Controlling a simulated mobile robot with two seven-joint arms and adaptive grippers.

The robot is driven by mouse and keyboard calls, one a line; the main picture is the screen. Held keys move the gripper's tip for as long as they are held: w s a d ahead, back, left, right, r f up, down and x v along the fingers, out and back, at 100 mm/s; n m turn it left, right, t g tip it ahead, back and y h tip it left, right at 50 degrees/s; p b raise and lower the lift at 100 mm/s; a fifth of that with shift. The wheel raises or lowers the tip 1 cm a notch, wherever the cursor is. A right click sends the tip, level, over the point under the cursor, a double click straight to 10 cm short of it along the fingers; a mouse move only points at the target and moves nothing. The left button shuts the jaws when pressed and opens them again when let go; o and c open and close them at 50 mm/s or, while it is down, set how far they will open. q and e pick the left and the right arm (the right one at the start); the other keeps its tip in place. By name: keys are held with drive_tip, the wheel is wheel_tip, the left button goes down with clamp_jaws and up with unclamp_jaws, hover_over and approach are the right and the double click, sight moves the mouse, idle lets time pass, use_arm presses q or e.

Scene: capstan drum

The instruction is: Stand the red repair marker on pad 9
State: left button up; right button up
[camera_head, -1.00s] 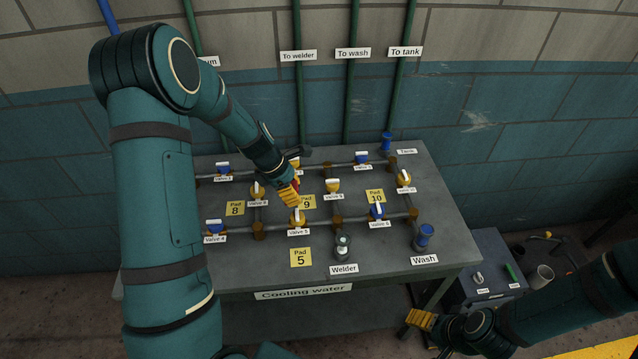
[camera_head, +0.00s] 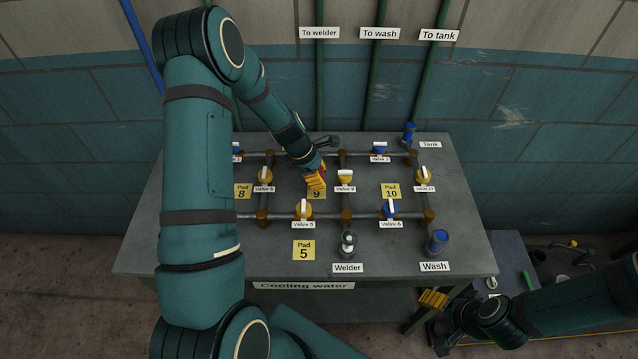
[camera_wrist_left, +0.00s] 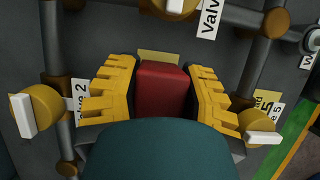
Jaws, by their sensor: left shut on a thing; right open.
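My left gripper (camera_head: 316,181) is shut on the red repair marker and is over pad 9 (camera_head: 317,195), covering the pad's upper part in the head view. The red marker (camera_wrist_left: 162,92) is a red block between the yellow fingers in the left wrist view. A yellow pad edge (camera_wrist_left: 159,57) shows just beyond it. The marker's lower end is hidden, so I cannot tell whether it touches the pad. My right gripper (camera_head: 433,299) is open and empty, beside the table's front right edge.
Pipes with valves surround pad 9: a yellow valve (camera_head: 345,177) close on its right, another yellow valve (camera_head: 265,175) on its left, and a third (camera_head: 303,209) in front. Pad 8 (camera_head: 242,191), pad 10 (camera_head: 391,190) and pad 5 (camera_head: 304,250) are bare.

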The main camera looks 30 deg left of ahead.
use_arm(q)
wheel_tip(320, 180, down, 3)
drive_tip(key=shift+r, duration=0.2)
drive_tip(key=shift+w+f, duration=0.1)
drive_tip(key=shift+f, duration=0.1)
drive_tip(key=shift+f, duration=0.15)
drive_tip(key=o, duration=1.1)
